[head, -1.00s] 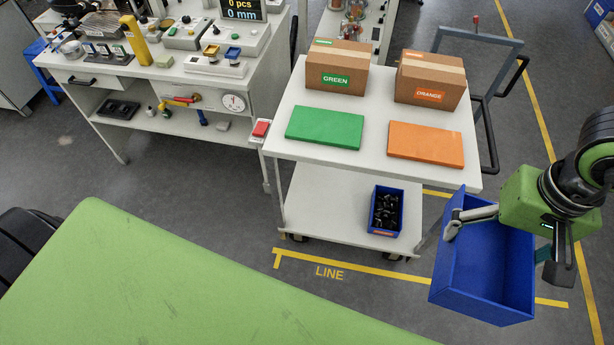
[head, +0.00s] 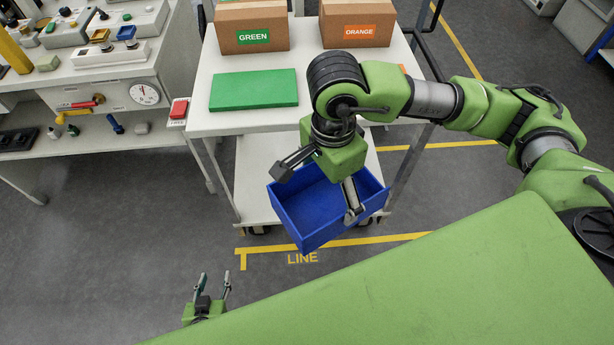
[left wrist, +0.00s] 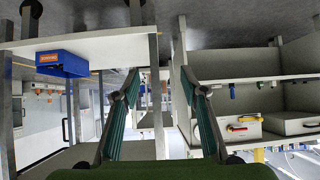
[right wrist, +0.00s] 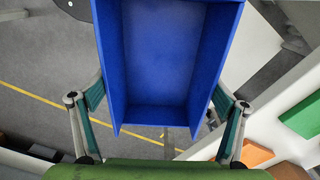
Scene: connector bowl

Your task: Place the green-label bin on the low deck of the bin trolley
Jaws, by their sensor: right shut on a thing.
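My right gripper (head: 322,188) is shut on a blue bin (head: 300,208), which is tilted and overlaps the trolley's low deck (head: 252,180) in the head view. I cannot tell whether it touches the deck. In the right wrist view the held bin (right wrist: 160,60) is empty between the fingers; its label is hidden. Another blue bin with an orange label (left wrist: 62,63) is at the trolley deck in the left wrist view; in the head view it is hidden. My left gripper (head: 212,292) is open and empty, low in front of the trolley (head: 225,122).
The upper deck carries a green-labelled box (head: 252,28), an orange-labelled box (head: 355,25) and a green mat (head: 253,90). A workbench (head: 100,130) stands left of the trolley. The floor in front, around the yellow LINE marking (head: 302,258), is clear.

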